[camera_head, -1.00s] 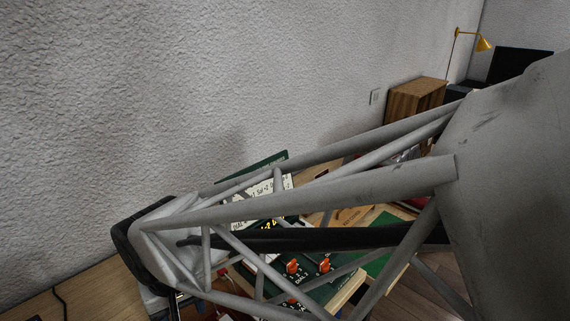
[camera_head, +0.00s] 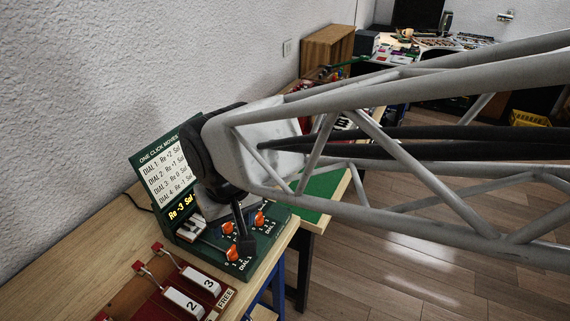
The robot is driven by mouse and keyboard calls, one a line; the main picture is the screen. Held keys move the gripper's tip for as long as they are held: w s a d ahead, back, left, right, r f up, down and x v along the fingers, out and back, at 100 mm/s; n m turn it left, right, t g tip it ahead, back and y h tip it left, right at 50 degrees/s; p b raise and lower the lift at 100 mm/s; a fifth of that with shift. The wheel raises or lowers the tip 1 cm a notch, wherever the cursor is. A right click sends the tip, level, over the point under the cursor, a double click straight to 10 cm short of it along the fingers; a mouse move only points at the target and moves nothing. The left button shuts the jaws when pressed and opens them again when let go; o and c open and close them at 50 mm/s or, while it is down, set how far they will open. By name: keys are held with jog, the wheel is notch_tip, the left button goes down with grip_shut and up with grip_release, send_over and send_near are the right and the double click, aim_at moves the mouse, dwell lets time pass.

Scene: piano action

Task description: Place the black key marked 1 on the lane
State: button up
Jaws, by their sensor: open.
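I cannot make out a black key marked 1 in this view; my arm covers part of the bench. A dark red board (camera_head: 152,306) at the lower left carries white blocks marked 2 (camera_head: 183,302) and 3 (camera_head: 202,281), each beside a metal lever with a red tip. I cannot tell whether this board holds the lane. My gripper (camera_head: 243,236), dark and partly seen, hangs open beneath my wrist, in front of the green dial box. Nothing shows in it.
A green box (camera_head: 262,243) with orange dials and a yellow lit display stands behind the red board. Its upright panel (camera_head: 146,160) lists dial settings. A green mat (camera_head: 324,186) lies beyond. Bare wood (camera_head: 72,278) is free at the left.

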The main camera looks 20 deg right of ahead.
jog(key=s+d+r+m, duration=0.1)
jog(key=s+d, duration=0.1)
jog(key=d, duration=0.5)
jog(key=s+d+r+m+t, duration=0.1)
jog(key=s+d+m, duration=0.1)
jog(key=d, duration=0.6)
jog(key=shift+s+d+h, duration=0.15)
jog(key=shift+s+h, duration=0.15)
jog(key=shift+h, duration=0.1)
